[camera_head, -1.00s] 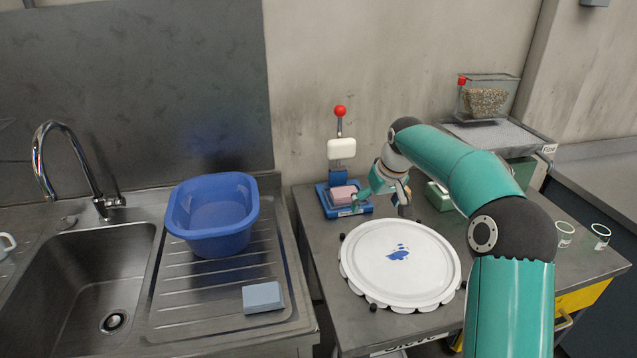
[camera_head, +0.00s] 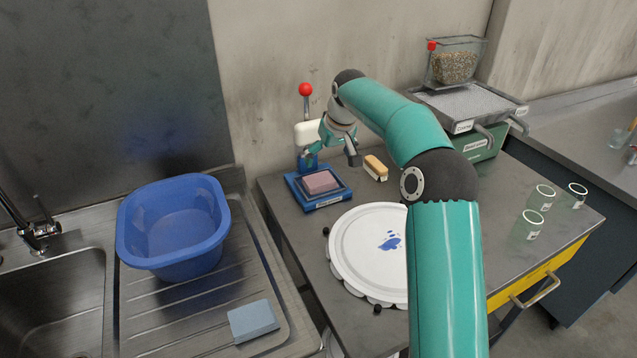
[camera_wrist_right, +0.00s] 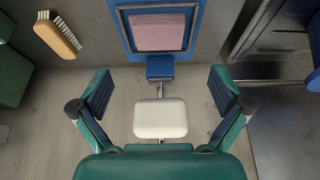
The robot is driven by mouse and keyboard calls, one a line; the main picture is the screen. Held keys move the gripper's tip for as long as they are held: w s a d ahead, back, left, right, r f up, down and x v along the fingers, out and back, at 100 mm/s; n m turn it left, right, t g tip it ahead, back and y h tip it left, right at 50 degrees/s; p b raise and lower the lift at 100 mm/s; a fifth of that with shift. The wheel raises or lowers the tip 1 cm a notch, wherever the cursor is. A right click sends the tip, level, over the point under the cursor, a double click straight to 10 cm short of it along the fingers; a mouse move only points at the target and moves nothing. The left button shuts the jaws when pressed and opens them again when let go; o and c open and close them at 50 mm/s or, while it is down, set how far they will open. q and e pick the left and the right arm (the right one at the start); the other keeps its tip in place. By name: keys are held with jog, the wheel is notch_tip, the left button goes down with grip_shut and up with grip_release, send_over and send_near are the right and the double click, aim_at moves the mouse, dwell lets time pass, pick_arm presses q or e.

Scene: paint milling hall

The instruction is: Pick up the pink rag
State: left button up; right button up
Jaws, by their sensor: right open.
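The pink rag (camera_head: 320,182) is a folded block lying on the blue base (camera_head: 321,203) of a small lever press. It also shows at the top of the right wrist view (camera_wrist_right: 158,30), framed by the blue base. My right gripper (camera_head: 333,155) is open and empty, above and behind the rag, beside the press's upright. In the right wrist view its two fingers (camera_wrist_right: 158,93) are wide apart, with the press's white block (camera_wrist_right: 161,118) between them in the picture. My left gripper is not in view.
A wooden brush (camera_head: 376,168) lies right of the press. A round white lid (camera_head: 350,247) with a blue stain is in front. Several glass jars (camera_head: 527,225) stand at right.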

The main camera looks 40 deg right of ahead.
send_over(322, 183)
jog(key=s, duration=0.2)
jog(key=f, duration=0.2)
jog(key=a+f, duration=0.1)
jog(key=f, duration=0.1)
jog(key=shift+w+f, duration=0.1)
jog(key=shift+f, duration=0.25)
jog(key=shift+w+d+f+p, duration=0.1)
jog(key=shift+d+f+p, duration=0.15)
jog(key=shift+f, duration=0.25)
jog(key=x, duration=0.1)
jog(key=p+x, duration=0.1)
jog(key=x, duration=0.2)
jog(key=shift+f+p, duration=0.35)
jog(key=shift+f, duration=0.35)
jog(key=shift+c, duration=0.3)
jog(key=c, duration=0.7)
jog(key=shift+r, duration=0.1)
